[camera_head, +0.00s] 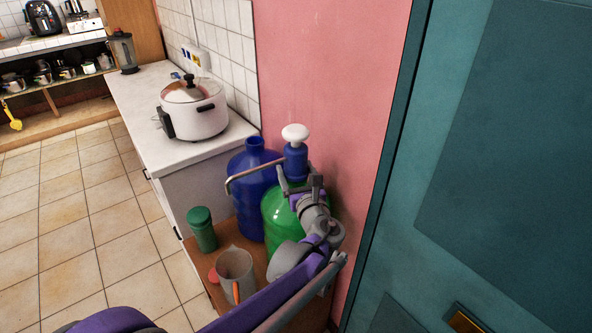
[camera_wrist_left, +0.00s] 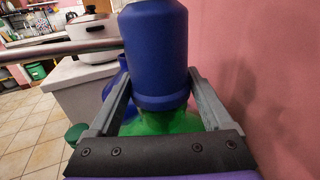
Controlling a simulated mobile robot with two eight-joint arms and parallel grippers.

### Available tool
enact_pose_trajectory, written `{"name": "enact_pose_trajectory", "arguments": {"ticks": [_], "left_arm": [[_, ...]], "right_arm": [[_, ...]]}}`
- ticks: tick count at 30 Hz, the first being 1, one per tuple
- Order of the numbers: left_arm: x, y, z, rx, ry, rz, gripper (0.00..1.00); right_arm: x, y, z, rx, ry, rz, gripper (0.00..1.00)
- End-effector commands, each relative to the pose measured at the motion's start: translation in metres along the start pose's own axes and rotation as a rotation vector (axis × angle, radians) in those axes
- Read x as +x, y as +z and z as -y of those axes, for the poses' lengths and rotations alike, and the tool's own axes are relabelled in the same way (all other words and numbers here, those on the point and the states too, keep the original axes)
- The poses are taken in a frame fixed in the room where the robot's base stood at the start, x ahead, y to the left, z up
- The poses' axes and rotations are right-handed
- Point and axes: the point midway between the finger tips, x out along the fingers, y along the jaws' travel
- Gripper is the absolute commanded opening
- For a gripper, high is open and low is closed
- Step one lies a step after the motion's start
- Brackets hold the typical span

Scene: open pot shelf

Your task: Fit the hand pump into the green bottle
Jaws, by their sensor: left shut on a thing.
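The hand pump (camera_head: 295,160) has a blue body, a white knob on top and a thin metal spout pointing left. My left gripper (camera_head: 299,186) is shut on the pump's body, with one finger on each side; the blue body also fills the middle of the left wrist view (camera_wrist_left: 157,50). The green bottle (camera_head: 273,212) stands directly below the pump, partly hidden by my left arm; its green top shows under the pump in the left wrist view (camera_wrist_left: 165,123). The bottle's mouth is hidden, so I cannot tell whether the pump sits in it. My right gripper is not in view.
A blue bottle (camera_head: 253,205) stands just left of the green bottle, behind the spout. A white cooker (camera_head: 194,112) sits on the counter. A pink wall is close on the right.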

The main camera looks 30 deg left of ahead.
Motion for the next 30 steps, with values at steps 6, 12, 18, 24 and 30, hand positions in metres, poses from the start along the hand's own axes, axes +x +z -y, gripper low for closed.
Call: {"name": "enact_pose_trajectory", "arguments": {"ticks": [6,12,18,24,30], "left_arm": [[0.0,0.0006,0.0,0.001,0.0,0.001,0.02],[0.0,-0.0009,0.0,0.0,0.0,0.001,0.02],[0.0,-0.0034,0.0,0.001,0.0,0.001,0.02],[0.0,-0.0057,0.0,0.001,0.0,0.001,0.02],[0.0,-0.0059,-0.0001,0.0,0.0,0.001,1.0]], "right_arm": [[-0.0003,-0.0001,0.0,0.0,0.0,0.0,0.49],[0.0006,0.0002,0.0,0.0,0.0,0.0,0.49],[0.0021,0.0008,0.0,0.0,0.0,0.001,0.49],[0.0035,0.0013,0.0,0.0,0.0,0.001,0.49],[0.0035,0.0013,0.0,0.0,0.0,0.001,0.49]]}}
